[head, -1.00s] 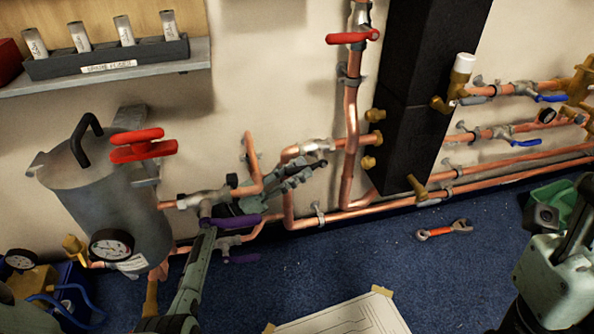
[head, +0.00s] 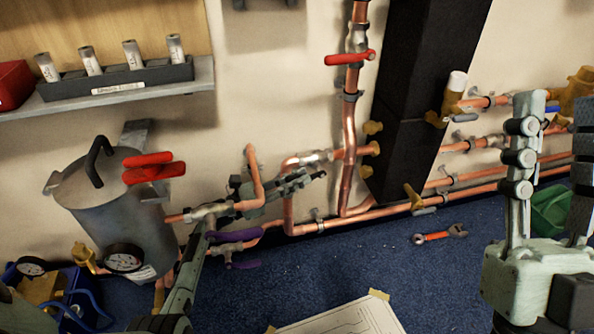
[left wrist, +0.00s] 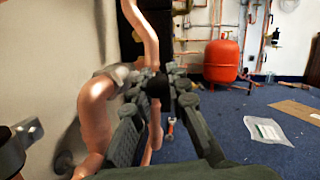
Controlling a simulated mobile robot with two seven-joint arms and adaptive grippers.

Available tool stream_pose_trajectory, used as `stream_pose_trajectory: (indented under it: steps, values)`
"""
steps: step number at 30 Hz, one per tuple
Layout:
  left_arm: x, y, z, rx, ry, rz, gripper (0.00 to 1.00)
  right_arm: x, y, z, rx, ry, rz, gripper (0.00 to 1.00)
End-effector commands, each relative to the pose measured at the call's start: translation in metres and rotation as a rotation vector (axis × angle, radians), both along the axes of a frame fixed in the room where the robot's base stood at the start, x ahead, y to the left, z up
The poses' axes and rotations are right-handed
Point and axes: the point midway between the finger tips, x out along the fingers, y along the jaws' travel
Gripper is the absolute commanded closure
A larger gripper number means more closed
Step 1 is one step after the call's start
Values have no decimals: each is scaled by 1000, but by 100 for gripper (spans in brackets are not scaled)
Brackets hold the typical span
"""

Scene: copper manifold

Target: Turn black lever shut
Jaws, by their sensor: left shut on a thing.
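The black lever (left wrist: 157,88) shows in the left wrist view as a dark end between the fingers of my left gripper (left wrist: 156,100). In the head view my left gripper (head: 298,183) reaches in front of the copper pipes and is shut on the lever. The fingers hide most of the lever there. The silver valve body (head: 316,157) sits on the copper branch just above the gripper. My right gripper (head: 552,115) is raised at the right, with its fingers spread and nothing between them.
Red levers sit on the upright pipe (head: 350,57) and above the grey tank (head: 153,167). A purple lever (head: 238,235) is below my left arm. A wrench (head: 440,234) and a taped paper sheet (head: 340,318) lie on the blue floor.

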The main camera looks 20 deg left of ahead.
Motion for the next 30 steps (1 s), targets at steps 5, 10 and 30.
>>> stream_pose_trajectory:
  steps: [5, 10, 30]
  values:
    - [0, -1, 8, 49, 36, -3, 100, 27, 16, -19, -80, 251, 20, 60]
    - [0, -1, 8, 77, 53, -1, 100, 39, 24, -40, -128, 396, 31, 60]
    - [0, -1, 6, 84, 56, -1, 63, 41, 26, -47, -139, 428, 34, 60]
